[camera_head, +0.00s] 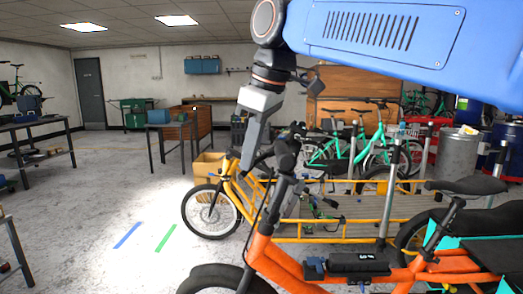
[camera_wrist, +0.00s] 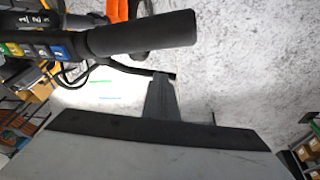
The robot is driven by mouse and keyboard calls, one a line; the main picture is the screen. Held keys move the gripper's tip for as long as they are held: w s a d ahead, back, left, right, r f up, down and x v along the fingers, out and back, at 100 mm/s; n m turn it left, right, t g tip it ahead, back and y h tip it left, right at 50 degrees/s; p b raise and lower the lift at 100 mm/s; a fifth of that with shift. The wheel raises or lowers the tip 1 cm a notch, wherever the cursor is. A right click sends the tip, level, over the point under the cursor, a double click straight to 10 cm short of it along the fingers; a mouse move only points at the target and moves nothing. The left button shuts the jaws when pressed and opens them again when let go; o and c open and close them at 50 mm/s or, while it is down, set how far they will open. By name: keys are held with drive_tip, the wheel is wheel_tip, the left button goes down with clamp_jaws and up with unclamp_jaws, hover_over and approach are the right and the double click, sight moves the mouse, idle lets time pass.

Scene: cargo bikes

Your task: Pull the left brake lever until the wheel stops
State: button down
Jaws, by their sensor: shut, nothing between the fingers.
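An orange cargo bike (camera_head: 275,258) stands in the foreground of the head view, with its dark handlebar stem (camera_head: 287,155) near my gripper. Its front wheel (camera_head: 225,278) is cut off by the bottom edge. In the wrist view, a black handlebar grip (camera_wrist: 145,33) runs across the top, and a thin black brake lever (camera_wrist: 135,69) lies below it. My gripper (camera_wrist: 162,82) is shut and empty, its tip at the lever's outer end. I cannot tell whether they touch. In the head view, my gripper (camera_head: 247,160) points down beside the handlebar.
A yellow cargo bike (camera_head: 300,230) with a long flat bed stands just behind. Colored buttons (camera_wrist: 35,50) sit beside the grip. A cardboard box (camera_head: 207,168) and workbenches (camera_head: 40,130) stand farther back. Floor at the left (camera_head: 95,220) is clear.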

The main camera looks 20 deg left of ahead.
idle(0.4)
drive_tip(key=shift+w+d+r, duration=0.15)
drive_tip(key=shift+d, duration=0.2)
drive_tip(key=shift+w+d+r, duration=0.1)
drive_tip(key=shift+d, duration=0.25)
drive_tip(key=w+v, duration=0.1)
drive_tip(key=v, duration=1.3)
drive_tip(key=shift+w, duration=0.1)
drive_tip(key=w+d+f+m+t+h, duration=0.1)
drive_tip(key=d+f+m, duration=0.4)
drive_tip(key=d+f, duration=0.55)
drive_tip(key=d+f+m+t, duration=0.1)
drive_tip(key=d+f+m, duration=0.3)
drive_tip(key=d+f, duration=0.7)
drive_tip(key=s+d+f+m+h, duration=0.1)
drive_tip(key=s+d+f+m, duration=0.3)
drive_tip(key=d+f, duration=0.5)
drive_tip(key=s+d+f+m+t+h, duration=0.1)
drive_tip(key=s+d+f+m, duration=0.3)
drive_tip(key=f, duration=1.2)
drive_tip(key=s+d, duration=0.4)
drive_tip(key=d, duration=0.2)
drive_tip(key=shift+s, duration=0.35)
